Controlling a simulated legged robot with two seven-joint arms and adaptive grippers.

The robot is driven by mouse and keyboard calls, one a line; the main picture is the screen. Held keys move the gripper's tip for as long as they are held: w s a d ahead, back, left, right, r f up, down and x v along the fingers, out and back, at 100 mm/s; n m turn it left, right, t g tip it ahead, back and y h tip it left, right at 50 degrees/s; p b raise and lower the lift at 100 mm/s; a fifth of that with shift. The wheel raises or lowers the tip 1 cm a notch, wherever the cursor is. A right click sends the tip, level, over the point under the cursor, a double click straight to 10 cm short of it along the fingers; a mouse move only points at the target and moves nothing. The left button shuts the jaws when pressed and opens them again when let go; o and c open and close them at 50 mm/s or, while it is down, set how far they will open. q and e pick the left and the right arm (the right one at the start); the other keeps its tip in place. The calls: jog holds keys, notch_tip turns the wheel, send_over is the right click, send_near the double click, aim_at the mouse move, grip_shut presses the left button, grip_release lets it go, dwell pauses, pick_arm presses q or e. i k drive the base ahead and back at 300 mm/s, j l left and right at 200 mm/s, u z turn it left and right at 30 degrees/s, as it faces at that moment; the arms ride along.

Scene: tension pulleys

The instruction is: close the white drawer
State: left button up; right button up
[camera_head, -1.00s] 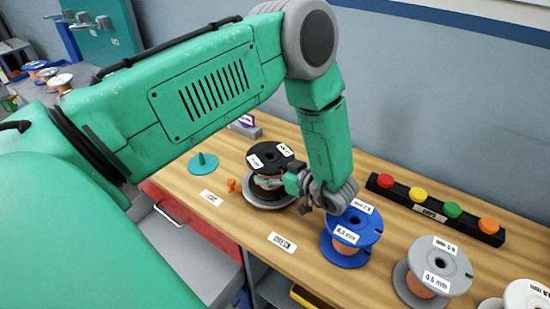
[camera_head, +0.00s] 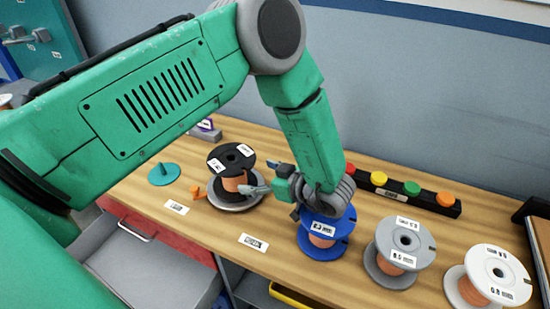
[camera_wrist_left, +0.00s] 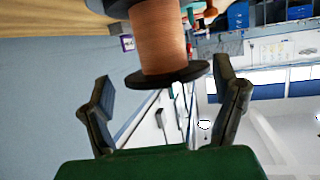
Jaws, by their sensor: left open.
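The white drawer (camera_head: 165,275) is pulled out at the lower left of the head view, below a red drawer front (camera_head: 165,236) with a silver handle. My forearm hides part of it. My left gripper (camera_head: 257,187) is above the bench, well away from the drawer. It is open beside a black spool (camera_head: 231,159) wound with copper wire. In the left wrist view, the open fingers (camera_wrist_left: 163,80) show either side of the spool's copper winding (camera_wrist_left: 158,35), with nothing gripped. My right gripper is not in view.
Blue (camera_head: 327,235), grey (camera_head: 399,252) and white (camera_head: 490,277) spools stand along the wooden bench (camera_head: 205,245). A bar with coloured buttons (camera_head: 412,188) lies behind them. A teal disc (camera_head: 163,174) and a small orange piece (camera_head: 198,193) lie left of the black spool.

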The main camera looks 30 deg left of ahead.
aim_at(154, 275)
jog(key=k, duration=1)
